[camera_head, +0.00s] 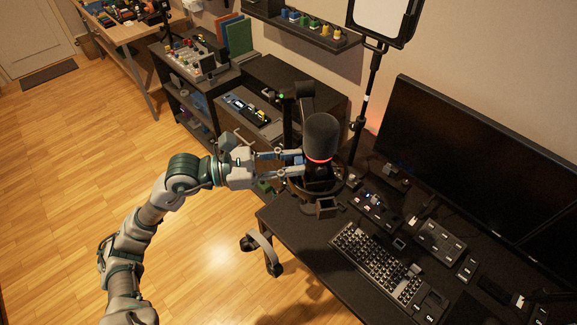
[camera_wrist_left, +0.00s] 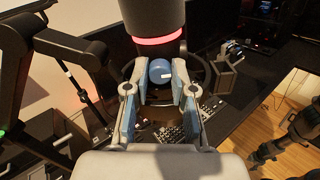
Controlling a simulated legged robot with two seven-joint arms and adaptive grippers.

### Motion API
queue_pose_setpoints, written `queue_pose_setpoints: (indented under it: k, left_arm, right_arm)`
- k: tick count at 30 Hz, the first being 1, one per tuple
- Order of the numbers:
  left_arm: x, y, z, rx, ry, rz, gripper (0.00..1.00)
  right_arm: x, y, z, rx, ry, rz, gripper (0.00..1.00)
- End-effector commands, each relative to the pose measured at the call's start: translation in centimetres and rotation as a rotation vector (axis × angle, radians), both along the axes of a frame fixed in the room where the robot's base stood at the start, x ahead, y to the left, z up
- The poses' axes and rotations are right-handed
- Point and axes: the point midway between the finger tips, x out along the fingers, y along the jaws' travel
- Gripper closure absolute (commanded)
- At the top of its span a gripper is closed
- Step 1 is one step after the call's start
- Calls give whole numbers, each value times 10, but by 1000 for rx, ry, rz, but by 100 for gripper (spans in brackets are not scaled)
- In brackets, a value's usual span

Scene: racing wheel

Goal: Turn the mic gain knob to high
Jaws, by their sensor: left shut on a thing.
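The black microphone (camera_head: 320,137) stands upright on its mount at the desk's left end, with a glowing red ring near its base. It also fills the top of the left wrist view (camera_wrist_left: 152,15). The mic gain knob (camera_wrist_left: 158,69) is a round blue knob with a small white mark, just below the red ring. My left gripper (camera_head: 300,158) reaches the microphone from the left. In the wrist view its blue-padded fingers (camera_wrist_left: 160,82) lie on both sides of the knob, shut on it. My right gripper is not in view.
A black desk holds a keyboard (camera_head: 378,262), a wide monitor (camera_head: 470,150) and several control boxes (camera_head: 440,241). A boom arm (camera_wrist_left: 75,50) and a light stand (camera_head: 371,85) rise near the microphone. Open wooden floor (camera_head: 60,180) lies to the left.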

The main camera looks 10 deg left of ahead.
Motion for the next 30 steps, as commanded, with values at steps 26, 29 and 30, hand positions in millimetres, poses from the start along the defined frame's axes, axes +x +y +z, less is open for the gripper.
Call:
queue_pose_setpoints:
  k: [26, 29, 30]
  left_arm:
    - [-2, 7, 0, 11, -31, 2, 50]
    - [-6, 22, -1, 12, -29, 4, 50]
    - [-9, 29, -1, 14, -30, 5, 50]
  right_arm:
    - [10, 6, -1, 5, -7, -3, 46]
    - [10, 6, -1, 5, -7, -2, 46]
    - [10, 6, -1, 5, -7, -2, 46]
